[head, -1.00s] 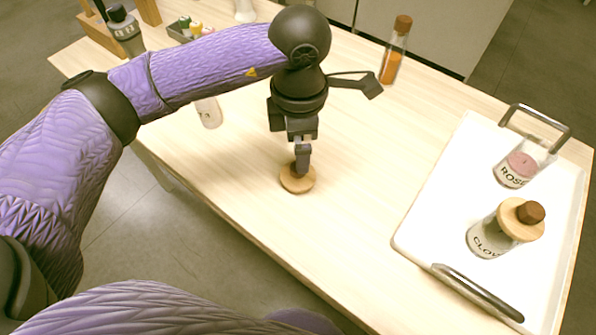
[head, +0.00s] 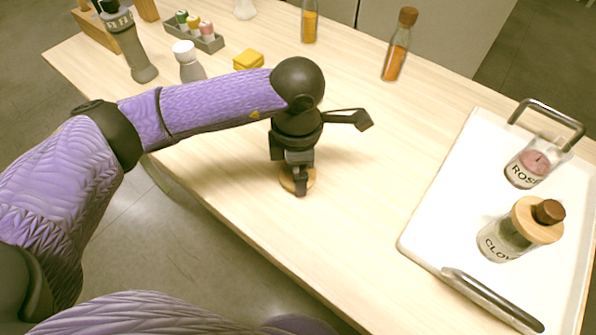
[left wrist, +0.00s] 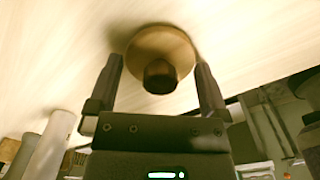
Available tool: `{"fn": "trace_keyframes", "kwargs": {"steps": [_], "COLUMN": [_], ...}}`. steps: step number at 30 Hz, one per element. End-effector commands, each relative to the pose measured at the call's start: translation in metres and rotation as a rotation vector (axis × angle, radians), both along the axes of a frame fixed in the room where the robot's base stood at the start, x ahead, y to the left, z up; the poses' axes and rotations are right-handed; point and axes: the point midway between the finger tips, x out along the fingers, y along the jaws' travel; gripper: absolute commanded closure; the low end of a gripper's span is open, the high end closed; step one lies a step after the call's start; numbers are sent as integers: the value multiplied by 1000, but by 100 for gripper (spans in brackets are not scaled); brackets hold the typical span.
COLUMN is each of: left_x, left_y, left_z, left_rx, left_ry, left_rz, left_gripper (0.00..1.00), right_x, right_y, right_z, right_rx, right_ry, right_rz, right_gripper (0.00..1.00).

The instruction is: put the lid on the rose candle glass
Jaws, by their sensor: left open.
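The wooden lid (head: 311,178) lies on the table near its front edge, partly hidden in the head view by my left gripper (head: 299,187). In the left wrist view the round lid (left wrist: 168,46) shows its dark knob (left wrist: 160,76) between the two fingers of my open left gripper (left wrist: 160,88); the fingers stand apart on either side, with gaps to the knob. The rose candle glass (head: 527,168) stands without a lid on the white tray at the right, with a pink candle inside. My right gripper is not in view.
The white tray (head: 440,222) has dark handles at both ends. A clove glass (head: 497,241) with a wooden lid stands in front of the rose glass. Bottles (head: 397,46), a yellow block (head: 249,59) and a grey holder (head: 207,42) stand farther back. The table between lid and tray is clear.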

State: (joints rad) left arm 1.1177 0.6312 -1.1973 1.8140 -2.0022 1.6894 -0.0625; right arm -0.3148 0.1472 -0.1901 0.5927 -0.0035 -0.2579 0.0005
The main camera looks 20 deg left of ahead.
Motion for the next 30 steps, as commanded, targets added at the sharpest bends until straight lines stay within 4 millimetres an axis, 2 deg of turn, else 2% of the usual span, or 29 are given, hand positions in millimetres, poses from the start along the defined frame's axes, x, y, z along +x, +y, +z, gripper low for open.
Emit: {"fn": "trace_keyframes", "kwargs": {"steps": [5, 12, 14, 15, 20, 23, 30], "left_x": [0, 0, 0, 0, 0, 0, 1], "left_y": [0, 0, 0, 0, 0, 0, 0], "left_z": [1, 1, 1, 1, 1, 9, 64], "left_rx": [0, 0, 0, 0, 0, 0, -1], "left_ry": [0, 0, 0, 0, 0, -1, -6], "left_rz": [0, 0, 0, 0, 0, 0, -1], "left_gripper": [0, 49, 61, 65, 65, 65, 65], "right_x": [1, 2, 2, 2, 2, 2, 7], "right_y": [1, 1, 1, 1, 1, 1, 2], "right_z": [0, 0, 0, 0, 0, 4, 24], "right_rx": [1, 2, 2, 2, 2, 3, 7], "right_ry": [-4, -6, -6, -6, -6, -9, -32], "right_rz": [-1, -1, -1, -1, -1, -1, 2], "right_gripper": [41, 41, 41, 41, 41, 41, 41]}}
